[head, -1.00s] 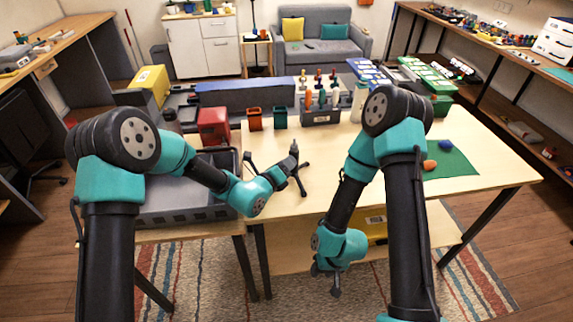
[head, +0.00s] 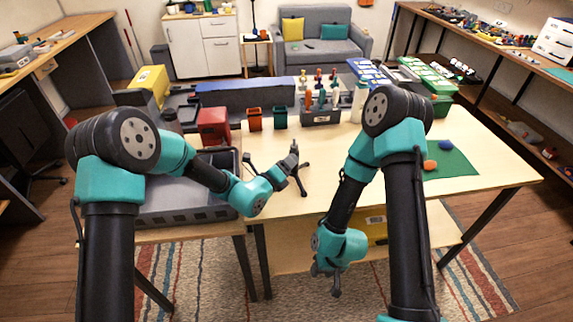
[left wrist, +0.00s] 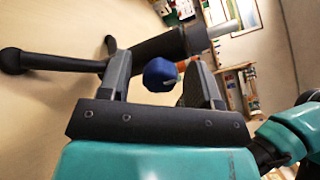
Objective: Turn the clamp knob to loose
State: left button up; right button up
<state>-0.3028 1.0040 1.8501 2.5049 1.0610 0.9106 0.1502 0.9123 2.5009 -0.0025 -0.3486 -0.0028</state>
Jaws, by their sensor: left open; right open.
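A blue round knob (left wrist: 159,76) shows between the fingers of my left gripper (left wrist: 160,64) in the left wrist view. The fingers are open, one on each side of it. I cannot tell whether either finger touches it. Beside it is the dark cylindrical body (left wrist: 162,46) of a black stand with splayed legs. In the head view the stand (head: 295,152) is on the table, with my left gripper (head: 284,174) reaching it from the left. The knob is hidden there. My right gripper (head: 327,277) hangs low before the table's front edge, open and empty.
A grey tray (head: 180,215) lies left of the table. A red bin (head: 213,126), an orange bin (head: 254,119), a green bin (head: 280,117) and a tool rack (head: 320,115) stand behind. A green mat (head: 455,162) lies at right. The table middle (head: 335,150) is bare.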

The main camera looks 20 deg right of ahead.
pick_arm(q)
jog(key=shift+s+a, duration=0.1)
jog(key=v, duration=1.7)
jog(key=shift+s, duration=0.1)
